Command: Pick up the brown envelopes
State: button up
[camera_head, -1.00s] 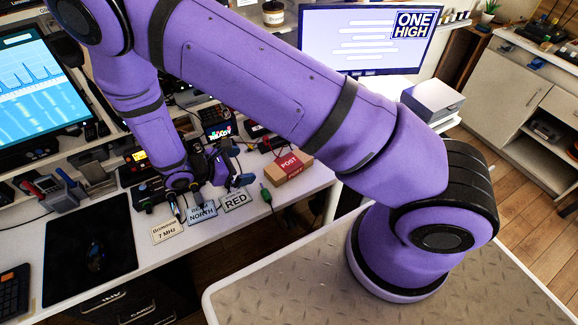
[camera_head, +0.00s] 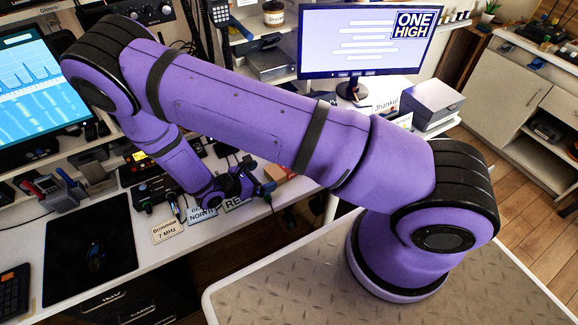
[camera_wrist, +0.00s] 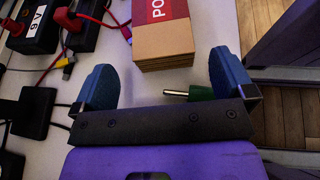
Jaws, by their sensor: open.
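The brown envelopes (camera_wrist: 163,42) form a neat stack with a red band marked "PO". In the wrist view the stack lies at the top centre, just beyond and between my gripper's blue fingertips (camera_wrist: 160,78). In the head view my gripper (camera_head: 246,178) is low over the white desk, at the left side of the envelopes (camera_head: 276,173). My arm hides most of the stack there.
A green-handled tool (camera_wrist: 200,93) lies near the right finger. Black boxes with red cables (camera_wrist: 80,25) lie to the left. A monitor (camera_head: 365,40) stands behind.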

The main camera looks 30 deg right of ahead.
aim_at(272, 173)
jog(key=x, duration=0.4)
jog(key=shift+d, duration=0.3)
jog(key=shift+c, duration=0.5)
jog(key=c, duration=0.9)
jog(key=shift+r, duration=0.15)
